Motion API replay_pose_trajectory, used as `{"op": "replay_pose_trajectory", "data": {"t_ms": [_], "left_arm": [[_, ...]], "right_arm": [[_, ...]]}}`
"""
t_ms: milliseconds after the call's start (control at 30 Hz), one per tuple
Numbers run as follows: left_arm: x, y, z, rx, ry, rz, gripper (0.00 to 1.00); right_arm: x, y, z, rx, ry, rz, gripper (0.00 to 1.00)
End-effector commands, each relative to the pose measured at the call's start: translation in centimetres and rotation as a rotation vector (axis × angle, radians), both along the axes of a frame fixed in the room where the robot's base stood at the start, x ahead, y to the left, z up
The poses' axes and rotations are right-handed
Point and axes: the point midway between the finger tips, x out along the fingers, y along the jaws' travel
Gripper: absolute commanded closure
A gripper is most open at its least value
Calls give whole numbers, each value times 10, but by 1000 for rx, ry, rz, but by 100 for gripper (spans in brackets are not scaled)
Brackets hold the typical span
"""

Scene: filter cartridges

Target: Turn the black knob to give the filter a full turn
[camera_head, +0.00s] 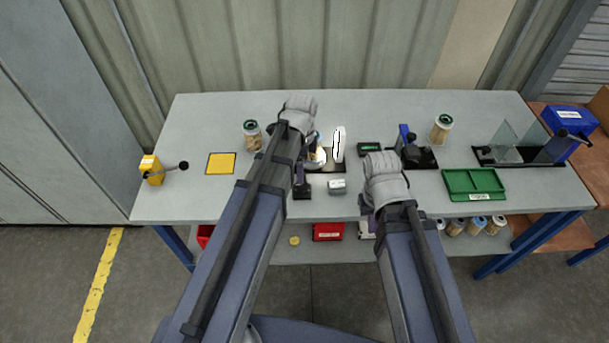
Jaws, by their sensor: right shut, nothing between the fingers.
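A filter cartridge (317,157) with a pale body stands on a dark-based fixture (327,169) at the middle of the bench, partly hidden by my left arm. Black knobs show on the yellow box (184,165) at the left and on the blue-and-black device (412,137) right of centre. Which one turns the filter I cannot tell. My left gripper (300,160) is by the filter fixture, mostly hidden by its own arm; its jaws are unclear. My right gripper (367,204) is shut and empty near the bench's front edge, right of the fixture.
Filter cartridges stand at the back left (252,134) and back right (441,129). A green tray (473,196) and a yellow square (221,163) lie on the bench. A small grey block (337,186) sits between my grippers.

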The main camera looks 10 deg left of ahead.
Motion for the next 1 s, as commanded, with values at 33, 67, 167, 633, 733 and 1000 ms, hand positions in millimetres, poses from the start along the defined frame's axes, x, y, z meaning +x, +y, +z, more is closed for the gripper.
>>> {"op": "replay_pose_trajectory", "data": {"t_ms": [33,67,167,633,733,1000], "left_arm": [[0,0,0,0,0,0,18],[0,0,-1,0,0,0,18],[0,0,-3,0,0,0,18],[1,0,-51,0,0,1,18],[1,0,-64,0,0,1,18],[1,0,-79,0,0,1,18]], "right_arm": [[0,0,0,0,0,0,100],[0,0,-1,0,0,0,100],[0,0,-3,0,0,0,100],[0,0,-51,0,0,0,100],[0,0,-64,0,0,0,100],[0,0,-79,0,0,0,100]]}}
